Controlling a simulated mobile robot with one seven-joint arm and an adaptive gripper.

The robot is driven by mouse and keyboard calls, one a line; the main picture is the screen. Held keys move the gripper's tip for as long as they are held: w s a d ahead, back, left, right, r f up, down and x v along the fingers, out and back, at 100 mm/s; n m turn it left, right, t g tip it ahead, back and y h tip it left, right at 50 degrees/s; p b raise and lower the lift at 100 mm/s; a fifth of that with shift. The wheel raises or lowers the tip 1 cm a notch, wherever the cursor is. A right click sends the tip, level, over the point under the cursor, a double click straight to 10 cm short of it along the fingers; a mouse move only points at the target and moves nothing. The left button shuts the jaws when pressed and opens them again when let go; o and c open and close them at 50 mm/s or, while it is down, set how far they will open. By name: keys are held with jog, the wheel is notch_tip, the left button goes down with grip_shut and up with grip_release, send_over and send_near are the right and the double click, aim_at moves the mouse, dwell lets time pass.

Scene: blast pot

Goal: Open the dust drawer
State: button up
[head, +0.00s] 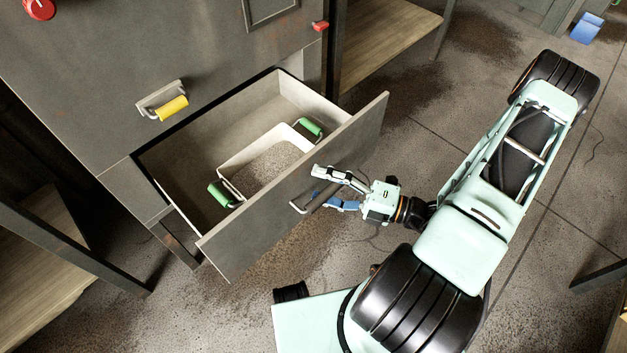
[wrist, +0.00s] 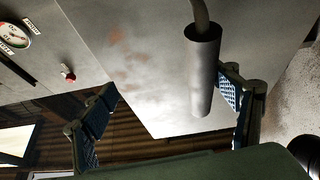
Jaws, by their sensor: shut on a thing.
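The dust drawer (head: 335,165) is pulled far out of the grey cabinet in the head view, with its inside showing. Its bar handle (head: 305,203) is on the front panel; the grey cylindrical grip of this handle (wrist: 204,80) also shows in the wrist view. My gripper (head: 328,188) is at the drawer front with its fingers at the handle, shut on it. In the wrist view my gripper (wrist: 168,112) has one finger right beside the grip and the other off to the left. The exact contact is partly hidden.
Inside the drawer is a pale bin (head: 265,168) of grey grit with green handles. The cabinet face has a yellow-handled lever (head: 172,107) and a red knob (head: 38,8). Wooden shelves (head: 385,35) stand beside the cabinet. Floor below the drawer front is clear.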

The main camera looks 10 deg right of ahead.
jog(key=shift+s+d+r+t, duration=0.1)
jog(key=shift+d+r+t, duration=0.1)
jog(key=shift+d, duration=0.35)
jog(key=shift+d+r+t, duration=0.1)
jog(key=shift+d+r, duration=0.05)
jog(key=shift+d, duration=0.4)
jog(key=shift+c, duration=0.7)
jog(key=shift+v, duration=1.65)
jog(key=shift+c, duration=0.7)
jog(key=shift+s+d, duration=0.25)
jog(key=shift+s, duration=0.25)
jog(key=c, duration=0.4)
jog(key=shift+s+d+f+b, duration=0.3)
jog(key=shift+s+d, duration=0.1)
jog(key=shift+d, duration=0.15)
jog(key=shift+s+d+f+b, duration=0.2)
jog(key=shift+s+d+b, duration=0.05)
jog(key=shift+s+d, duration=0.25)
